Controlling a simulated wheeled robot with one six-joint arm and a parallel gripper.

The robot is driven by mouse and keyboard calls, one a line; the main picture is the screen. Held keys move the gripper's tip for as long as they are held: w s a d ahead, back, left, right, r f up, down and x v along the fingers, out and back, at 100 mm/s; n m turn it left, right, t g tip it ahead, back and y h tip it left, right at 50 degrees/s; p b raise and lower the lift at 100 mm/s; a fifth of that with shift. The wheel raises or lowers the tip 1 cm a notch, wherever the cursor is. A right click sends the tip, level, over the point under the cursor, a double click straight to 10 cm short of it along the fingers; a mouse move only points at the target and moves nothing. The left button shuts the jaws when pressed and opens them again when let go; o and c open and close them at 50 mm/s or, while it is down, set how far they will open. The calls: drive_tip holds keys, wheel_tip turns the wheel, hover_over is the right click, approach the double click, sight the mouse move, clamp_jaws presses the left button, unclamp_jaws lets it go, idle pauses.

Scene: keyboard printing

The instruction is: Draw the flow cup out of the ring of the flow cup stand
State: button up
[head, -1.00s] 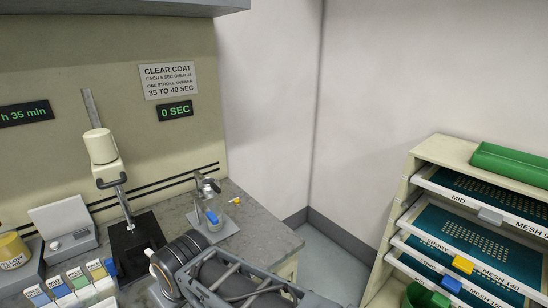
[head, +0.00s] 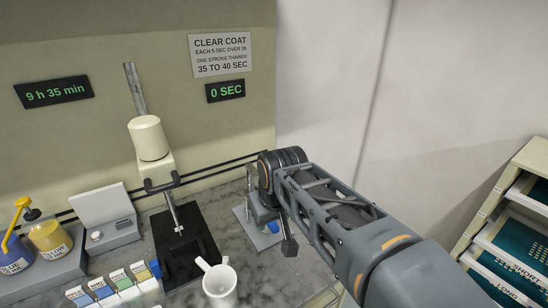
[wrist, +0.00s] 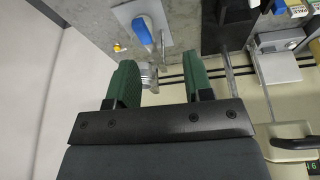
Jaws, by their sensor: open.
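The flow cup (wrist: 149,76) shows in the wrist view as a small silvery shape between the green fingers, nearer the left one. My gripper (wrist: 161,62) is open, and I cannot tell whether either finger touches the cup. The flow cup stand (wrist: 122,14) has a pale base plate and a thin post. A blue object stands over the plate. In the head view the stand (head: 240,211) is mostly hidden behind my arm, so the ring and cup cannot be made out there.
A white jug (head: 220,287) stands at the bench front. A black pad (head: 172,262) with an upright device (head: 150,140) is left of the stand. A small yellow-orange item (wrist: 119,47) lies near the stand. Drawers (head: 515,240) stand at far right.

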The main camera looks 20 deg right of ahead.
drive_tip(key=w+d+r+g, duration=0.1)
drive_tip(key=w+d, duration=0.2)
drive_tip(key=w, duration=0.2)
drive_tip(key=w+d+r+g+b, duration=0.1)
drive_tip(key=w+d, duration=0.2)
drive_tip(key=w, duration=0.2)
drive_tip(key=w+d+r+n+g+b, duration=0.1)
drive_tip(key=w+d, duration=0.2)
drive_tip(key=w, duration=0.2)
drive_tip(key=shift+d+r+g, duration=0.1)
drive_tip(key=shift+g, duration=0.3)
drive_tip(key=shift+w+f, duration=0.2)
drive_tip(key=shift+f, duration=0.15)
wheel_tip(320, 180, down, 13)
drive_tip(key=shift+r, duration=0.1)
drive_tip(key=shift+c, duration=0.2)
